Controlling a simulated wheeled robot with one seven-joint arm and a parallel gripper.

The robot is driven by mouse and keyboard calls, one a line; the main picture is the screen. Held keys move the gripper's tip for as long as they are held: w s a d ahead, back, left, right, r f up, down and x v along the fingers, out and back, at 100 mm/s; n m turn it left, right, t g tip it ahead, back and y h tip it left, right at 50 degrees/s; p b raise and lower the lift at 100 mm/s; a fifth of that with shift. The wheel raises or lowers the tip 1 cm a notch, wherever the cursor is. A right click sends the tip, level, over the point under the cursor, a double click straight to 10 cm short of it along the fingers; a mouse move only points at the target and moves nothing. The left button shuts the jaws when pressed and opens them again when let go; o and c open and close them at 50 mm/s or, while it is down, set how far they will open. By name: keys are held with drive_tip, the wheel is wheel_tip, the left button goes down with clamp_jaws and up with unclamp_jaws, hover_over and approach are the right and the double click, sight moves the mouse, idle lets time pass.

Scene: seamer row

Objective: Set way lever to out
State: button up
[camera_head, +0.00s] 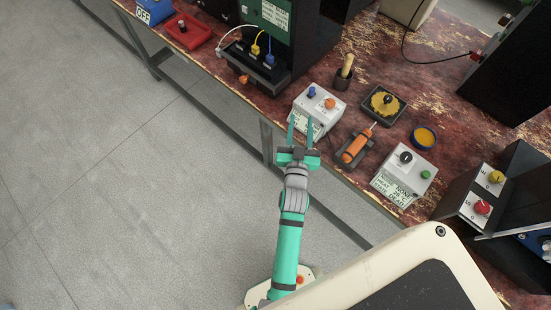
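My gripper (300,129) is at the front edge of the bench with its two green fingers apart and nothing between them. The fingers point at a white control box (323,104), whose front plate they partly cover. This box has a blue knob (311,92) and an orange knob (330,103) on top. The fingertips look just short of these knobs; I cannot tell whether they touch the box. No lever can be clearly picked out as the way lever, and the small lettering on this box is too small to read.
The worn red bench (440,75) also holds an orange-handled tool (355,147) in a dark holder, a white box with a black knob (404,158), a yellow dial (384,102) and a yellow-topped round tin (424,136). Dark machines stand at both sides. The grey floor (130,170) is clear.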

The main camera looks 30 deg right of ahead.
drive_tip(key=s+a+f+n+y, duration=0.1)
drive_tip(key=s+a, duration=0.5)
drive_tip(key=a, duration=0.6)
drive_tip(key=shift+s+f+n+t+y, duration=0.3)
drive_tip(key=shift+f+t+y, duration=0.1)
drive_tip(key=shift+f+y, duration=0.45)
drive_tip(key=shift+a, duration=0.1)
